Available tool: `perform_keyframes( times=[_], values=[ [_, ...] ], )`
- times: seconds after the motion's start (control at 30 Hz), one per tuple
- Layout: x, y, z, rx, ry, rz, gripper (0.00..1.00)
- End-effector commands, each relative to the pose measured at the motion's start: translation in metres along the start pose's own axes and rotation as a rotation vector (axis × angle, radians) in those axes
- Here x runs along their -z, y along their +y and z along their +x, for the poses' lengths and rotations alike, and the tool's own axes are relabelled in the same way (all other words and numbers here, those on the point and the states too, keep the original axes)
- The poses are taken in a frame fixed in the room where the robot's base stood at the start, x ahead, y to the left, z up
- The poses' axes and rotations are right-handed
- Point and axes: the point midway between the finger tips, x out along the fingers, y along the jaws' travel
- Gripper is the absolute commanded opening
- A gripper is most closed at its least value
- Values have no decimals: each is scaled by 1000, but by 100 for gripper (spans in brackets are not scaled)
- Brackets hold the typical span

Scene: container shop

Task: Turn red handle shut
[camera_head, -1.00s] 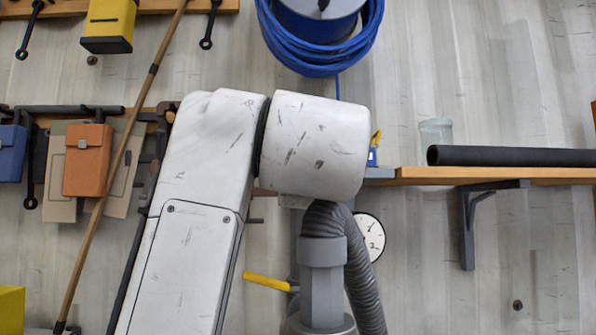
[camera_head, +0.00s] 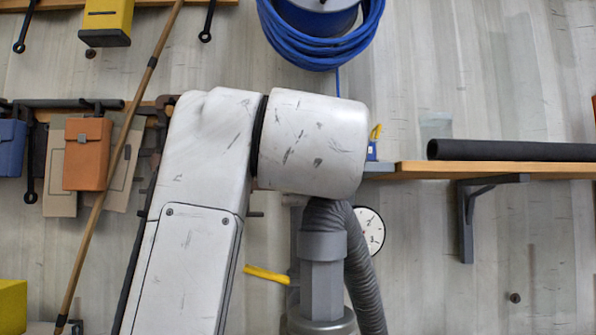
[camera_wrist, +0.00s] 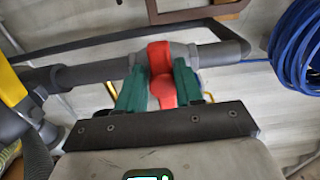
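The red handle (camera_wrist: 162,84) sits on a grey valve body in the wrist view, at the upper middle, on a horizontal dark grey pipe (camera_wrist: 85,75). My gripper (camera_wrist: 161,82) has two green fingers, one on each side of the red handle. Both fingers lie close against its sides, and the gripper looks shut on it. The handle's lower end is partly hidden between the fingers. In the head view my white arm covers the middle, and neither the red handle nor the gripper shows there.
A yellow lever (camera_head: 267,274) on grey pipework and a gauge (camera_head: 370,231) are beside my arm. A blue hose coil (camera_head: 322,52) hangs above; it also shows in the wrist view (camera_wrist: 298,50). A wooden shelf (camera_head: 480,170) holds a black tube (camera_head: 510,151) at right. A wooden pole (camera_head: 120,165) leans at left.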

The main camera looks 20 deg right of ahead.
Motion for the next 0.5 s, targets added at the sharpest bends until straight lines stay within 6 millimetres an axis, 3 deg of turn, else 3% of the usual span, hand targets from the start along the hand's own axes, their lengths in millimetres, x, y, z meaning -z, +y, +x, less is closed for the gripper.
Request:
perform_keyframes(
  times=[0.13,0.37,0.5],
  values=[
    [0,-1,0,2,0,2,49],
    [1,-2,-1,4,1,3,49],
    [0,-1,-11,5,-1,5,49]
  ],
)
